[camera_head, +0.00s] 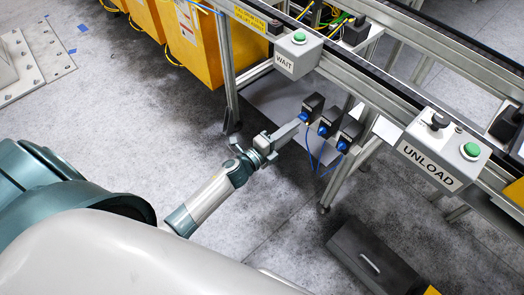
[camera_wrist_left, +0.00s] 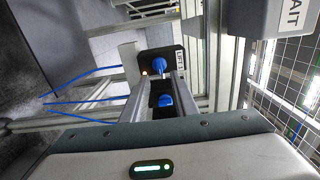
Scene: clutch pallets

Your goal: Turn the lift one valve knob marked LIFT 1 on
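The LIFT 1 valve is a black box (camera_wrist_left: 179,68) with a white LIFT 1 label, a blue knob (camera_wrist_left: 155,64) and a small orange light. In the head view it seems to be the leftmost of three black valve boxes (camera_head: 313,103) on the frame. My left gripper (camera_head: 300,124) reaches up to it. In the left wrist view its two fingers (camera_wrist_left: 162,77) are apart, with their tips close to the knob; I cannot tell whether they touch it. A second blue knob (camera_wrist_left: 164,101) shows through the gap between the fingers. My right gripper is not in view.
The metal conveyor frame (camera_head: 385,60) runs diagonally above the valves, with a WAIT button box (camera_head: 298,52) and an UNLOAD button box (camera_head: 440,148). Blue hoses hang below the valves. A dark box (camera_head: 373,262) stands at the lower right. Yellow bins (camera_head: 205,45) stand behind. Open floor lies left of the valves.

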